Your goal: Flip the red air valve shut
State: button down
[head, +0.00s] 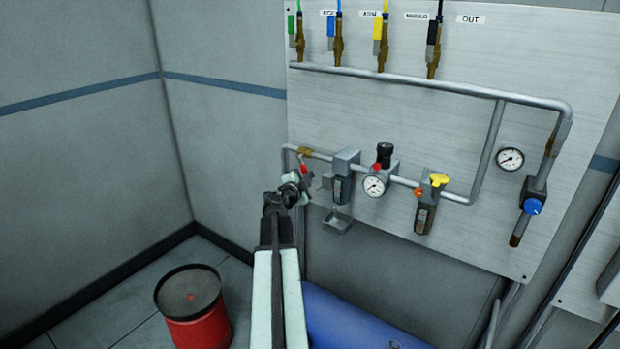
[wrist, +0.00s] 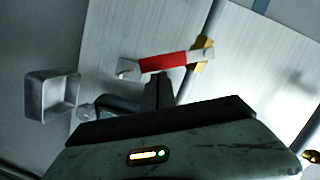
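The red air valve handle (head: 303,167) hangs down from its brass valve body (head: 304,152) on the lower pipe, at the left of the panel. My gripper (head: 303,181) is just below the handle in the head view. In the wrist view my gripper's dark fingers (wrist: 158,90) look closed together, with nothing between them. Their tips end close to the handle; I cannot tell whether they touch.
A filter (head: 342,180) with a drain cup (head: 338,222) below it is close right of my gripper. A gauge (head: 375,186) and a yellow-knobbed unit (head: 428,205) follow along the pipe. A red drum (head: 194,312) and a blue tank (head: 350,325) stand low.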

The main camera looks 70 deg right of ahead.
jog(key=shift+w+f, duration=0.1)
jog(key=shift+f, duration=0.05)
jog(key=shift+w+d+f+b, duration=0.2)
jog(key=shift+w+f+b, duration=0.4)
jog(key=shift+w, duration=0.15)
jog(key=shift+w+d+f+b, duration=0.2)
jog(key=shift+w+f+b, duration=0.3)
jog(key=shift+w+b, duration=0.15)
jog(key=shift+w, duration=0.1)
